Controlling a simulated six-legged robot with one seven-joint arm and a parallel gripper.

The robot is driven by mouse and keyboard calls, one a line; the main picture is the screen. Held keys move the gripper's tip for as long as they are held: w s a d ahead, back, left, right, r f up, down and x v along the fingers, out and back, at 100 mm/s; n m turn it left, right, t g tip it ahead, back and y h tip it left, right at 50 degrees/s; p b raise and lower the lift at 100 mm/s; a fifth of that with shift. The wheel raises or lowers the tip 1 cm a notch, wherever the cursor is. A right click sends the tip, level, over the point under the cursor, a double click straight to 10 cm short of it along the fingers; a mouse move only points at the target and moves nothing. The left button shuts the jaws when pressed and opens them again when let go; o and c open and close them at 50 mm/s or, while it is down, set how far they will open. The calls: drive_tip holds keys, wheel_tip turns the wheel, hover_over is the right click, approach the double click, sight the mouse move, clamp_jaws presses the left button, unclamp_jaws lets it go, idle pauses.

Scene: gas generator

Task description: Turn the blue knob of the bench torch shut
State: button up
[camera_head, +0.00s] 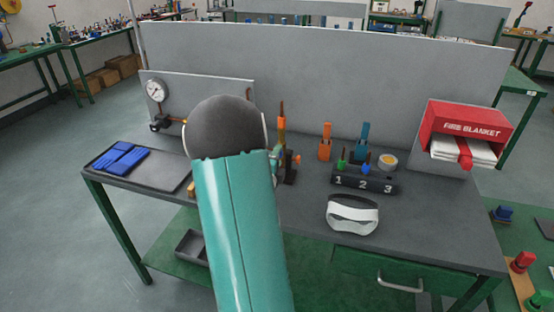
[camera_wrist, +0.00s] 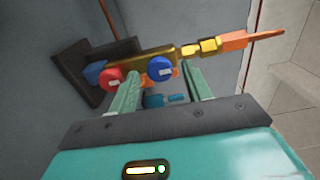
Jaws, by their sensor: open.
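The bench torch has a brass body (camera_wrist: 138,62) with an orange tapered end, held at a dark stand (camera_wrist: 75,65) in the wrist view. Its round blue knob (camera_wrist: 159,69) has a pale label, and a red knob (camera_wrist: 110,78) sits to its left. My gripper (camera_wrist: 161,74) is open, with its two teal fingers on either side of the blue knob in the picture. Whether the fingers touch the knob I cannot tell. In the head view the torch (camera_head: 282,125) stands upright on the bench, and my arm hides part of it and most of my gripper.
On the bench (camera_head: 300,215) are a numbered block (camera_head: 365,183), a white strapped item (camera_head: 352,215), a tray with blue gloves (camera_head: 120,157) and a gauge (camera_head: 156,90) on a panel. A red fire blanket box (camera_head: 470,125) hangs at right. A grey partition (camera_head: 340,80) stands behind.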

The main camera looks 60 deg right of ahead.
drive_tip(key=shift+a, duration=0.15)
drive_tip(key=s+a, duration=0.2)
drive_tip(key=a, duration=1.1)
drive_tip(key=shift+a, duration=0.2)
